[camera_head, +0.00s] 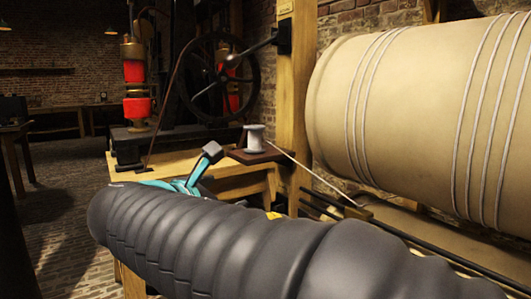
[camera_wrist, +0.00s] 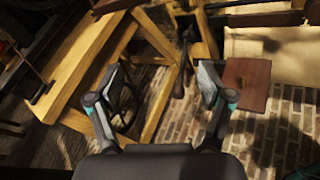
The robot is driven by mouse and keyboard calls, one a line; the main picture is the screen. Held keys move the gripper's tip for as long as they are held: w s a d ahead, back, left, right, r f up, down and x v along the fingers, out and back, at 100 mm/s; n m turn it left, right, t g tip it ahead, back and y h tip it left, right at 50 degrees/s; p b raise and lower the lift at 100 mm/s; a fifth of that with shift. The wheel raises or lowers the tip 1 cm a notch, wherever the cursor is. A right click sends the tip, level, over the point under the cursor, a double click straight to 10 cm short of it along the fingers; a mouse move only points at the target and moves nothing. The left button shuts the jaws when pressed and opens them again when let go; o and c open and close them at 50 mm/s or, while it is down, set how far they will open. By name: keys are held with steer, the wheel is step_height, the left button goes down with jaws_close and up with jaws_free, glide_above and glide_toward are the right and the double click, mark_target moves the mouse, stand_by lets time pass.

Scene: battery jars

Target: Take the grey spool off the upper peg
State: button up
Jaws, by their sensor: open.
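The grey spool (camera_head: 255,139) stands upright on a small dark brown board (camera_head: 240,158) in the head view. A pale cord runs from near it down to the right. The peg itself is not distinguishable. My gripper (camera_head: 208,157) shows teal and grey to the left of the spool, apart from it, partly hidden by my dark ribbed arm. In the wrist view my gripper (camera_wrist: 160,84) is open, with nothing between its two spread fingers. I cannot make out the spool in the wrist view; a reddish-brown board (camera_wrist: 247,84) shows beside the right finger.
A large beige drum (camera_head: 410,110) with cords around it fills the right of the head view. A wooden post (camera_head: 297,100) stands behind the spool. A wooden bench (camera_head: 178,162) and a dark spoked wheel (camera_head: 218,85) are at the middle left.

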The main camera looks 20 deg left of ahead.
mark_target(249, 137)
step_height(249, 137, up, 8)
steer(key=n+t+h, duration=0.1)
steer(key=n+t, duration=0.2)
steer(key=n, duration=0.1)
steer(key=w, duration=0.3)
steer(key=w+d, duration=0.1)
steer(key=w, duration=0.4)
steer(key=shift+w+d, duration=0.15)
steer(key=shift+w, duration=0.2)
steer(key=shift+w+d+r+p, duration=0.15)
steer(key=shift+w+r, duration=0.05)
steer(key=shift+w, duration=0.65)
steer(key=shift+w+d+r+p, duration=0.1)
steer(key=shift+w+r+p, duration=0.05)
steer(key=shift+w, duration=0.75)
steer(key=shift+w+d+r+p, duration=0.15)
steer(key=shift+w+r, duration=0.05)
steer(key=shift+w, duration=0.65)
steer(key=c, duration=1.1)
